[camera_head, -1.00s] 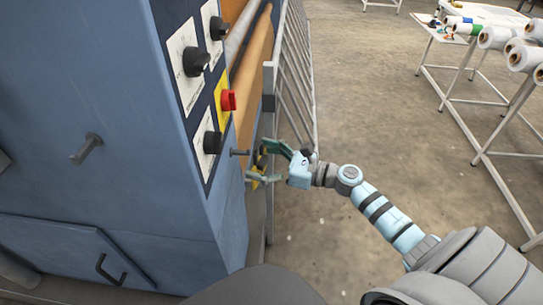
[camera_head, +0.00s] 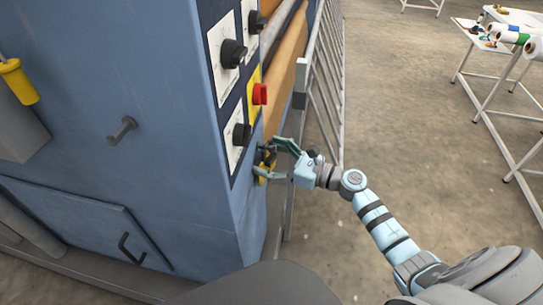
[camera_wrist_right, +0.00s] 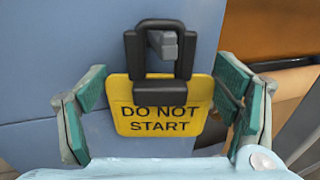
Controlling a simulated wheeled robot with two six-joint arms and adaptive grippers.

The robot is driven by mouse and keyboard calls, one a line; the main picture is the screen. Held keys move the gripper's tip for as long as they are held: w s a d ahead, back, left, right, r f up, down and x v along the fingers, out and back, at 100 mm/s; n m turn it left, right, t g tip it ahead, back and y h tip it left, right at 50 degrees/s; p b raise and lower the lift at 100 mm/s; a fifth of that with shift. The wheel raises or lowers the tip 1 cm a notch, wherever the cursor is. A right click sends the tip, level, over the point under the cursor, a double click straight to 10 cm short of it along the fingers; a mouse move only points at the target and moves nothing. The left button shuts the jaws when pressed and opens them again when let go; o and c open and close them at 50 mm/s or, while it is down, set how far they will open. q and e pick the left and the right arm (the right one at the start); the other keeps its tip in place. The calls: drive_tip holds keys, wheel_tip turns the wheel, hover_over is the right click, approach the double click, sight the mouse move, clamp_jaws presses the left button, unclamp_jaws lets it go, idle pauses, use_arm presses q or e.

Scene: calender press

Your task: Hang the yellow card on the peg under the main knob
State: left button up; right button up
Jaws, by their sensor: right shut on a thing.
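The yellow card (camera_wrist_right: 165,118) reads DO NOT START and has a black loop (camera_wrist_right: 133,52) at its top. It hangs upright in the right wrist view, between the green finger pads of my right gripper (camera_wrist_right: 160,105). That gripper is shut on it. The end of the grey peg (camera_wrist_right: 168,46) shows inside the loop's opening; I cannot tell how far it passes through. In the head view my right gripper (camera_head: 272,160) is at the machine's right edge, beside and below the lower black knob (camera_head: 240,134). The card (camera_head: 264,172) is mostly hidden there. My left gripper is out of view.
The red knob (camera_head: 260,94) sits on a yellow plate above. Another peg (camera_head: 122,130) stands on the blue front face. A metal guard fence (camera_head: 322,90) rises right behind my right gripper. Floor to the right is clear up to the roll racks (camera_head: 490,90).

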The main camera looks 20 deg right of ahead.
drive_tip(key=o, duration=0.9)
drive_tip(key=shift+w, duration=0.1)
drive_tip(key=shift+o, duration=0.2)
